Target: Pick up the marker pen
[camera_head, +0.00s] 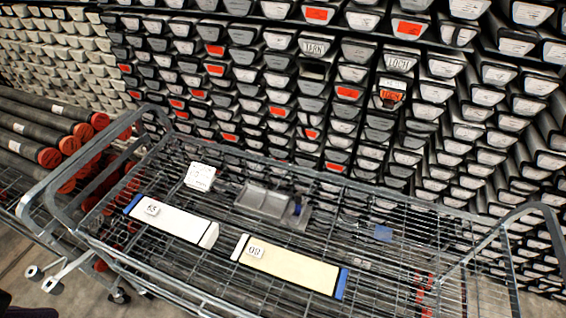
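I cannot make out a marker pen with certainty. A small dark-blue item (298,206) is at the right end of a grey tray (262,201) in the wire cart (330,185); it is too small to identify. Another small blue piece (383,233) is further right in the cart. Neither of my grippers shows in the head view.
Two long pale liners, one white (175,221) and one cream (290,269), lie across the cart, each with a blue end. A small white box (200,176) is behind them. Dark tubes with orange caps (68,144) fill a rack at left. Stacked core ends form the back wall.

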